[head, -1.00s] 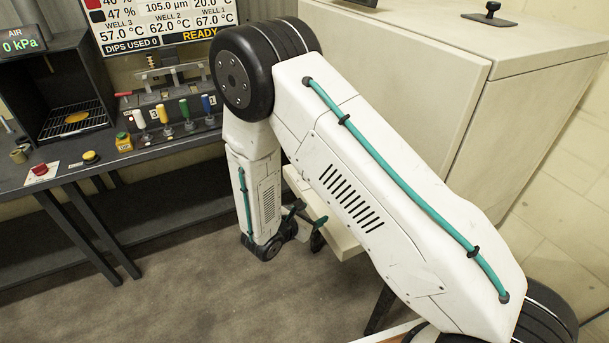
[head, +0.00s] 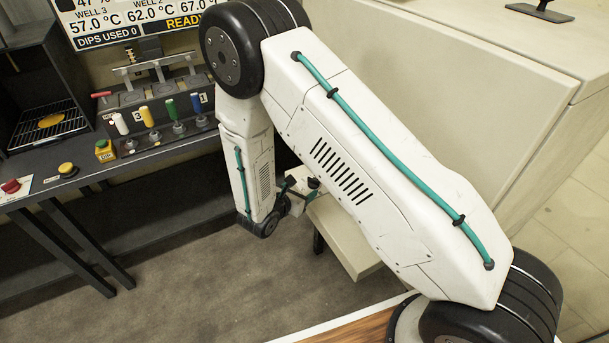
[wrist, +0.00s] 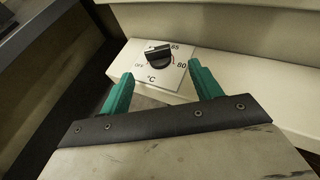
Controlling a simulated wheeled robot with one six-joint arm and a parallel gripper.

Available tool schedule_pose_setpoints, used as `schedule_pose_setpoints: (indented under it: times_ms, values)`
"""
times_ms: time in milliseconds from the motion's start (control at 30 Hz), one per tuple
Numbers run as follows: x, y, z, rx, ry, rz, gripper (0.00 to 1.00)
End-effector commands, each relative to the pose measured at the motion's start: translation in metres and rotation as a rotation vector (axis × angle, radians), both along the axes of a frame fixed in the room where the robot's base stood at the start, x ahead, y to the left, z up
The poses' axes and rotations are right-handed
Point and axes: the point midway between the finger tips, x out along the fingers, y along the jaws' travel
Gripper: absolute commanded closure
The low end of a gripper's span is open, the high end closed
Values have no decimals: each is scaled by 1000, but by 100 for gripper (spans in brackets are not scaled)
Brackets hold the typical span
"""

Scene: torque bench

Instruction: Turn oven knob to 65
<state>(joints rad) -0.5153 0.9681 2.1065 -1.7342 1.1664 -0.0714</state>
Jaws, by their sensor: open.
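In the wrist view the black oven knob (wrist: 159,60) sits on a white dial plate (wrist: 178,76) marked OFF, 80, °C and a number at the top that looks like 65 or 85. The knob's grip bar runs diagonally; I cannot tell exactly which mark it points to. My gripper (wrist: 160,70) is open, with its two green fingers apart, one left and one right of the knob and short of it, not touching. In the head view the gripper (head: 297,193) is small, beside the pale ledge (head: 345,235) of the large beige oven (head: 430,90).
A dark bench on the left carries several coloured-handled levers (head: 150,118), a yellow button (head: 67,169), a red button (head: 11,186) and a wire rack (head: 48,128). A display (head: 130,22) hangs above. The floor (head: 180,280) before the bench is clear.

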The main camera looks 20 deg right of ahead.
Motion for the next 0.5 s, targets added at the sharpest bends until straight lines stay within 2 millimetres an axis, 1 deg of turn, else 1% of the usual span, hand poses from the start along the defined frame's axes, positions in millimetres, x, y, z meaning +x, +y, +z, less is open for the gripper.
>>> schedule_pose_setpoints:
  times_ms: [167, 400, 500]
  values:
    - [12, -8, -9, -1, 1, 7, 36]
    - [35, -28, -23, 0, 1, 14, 36]
    - [41, -35, -27, 0, 1, 16, 36]
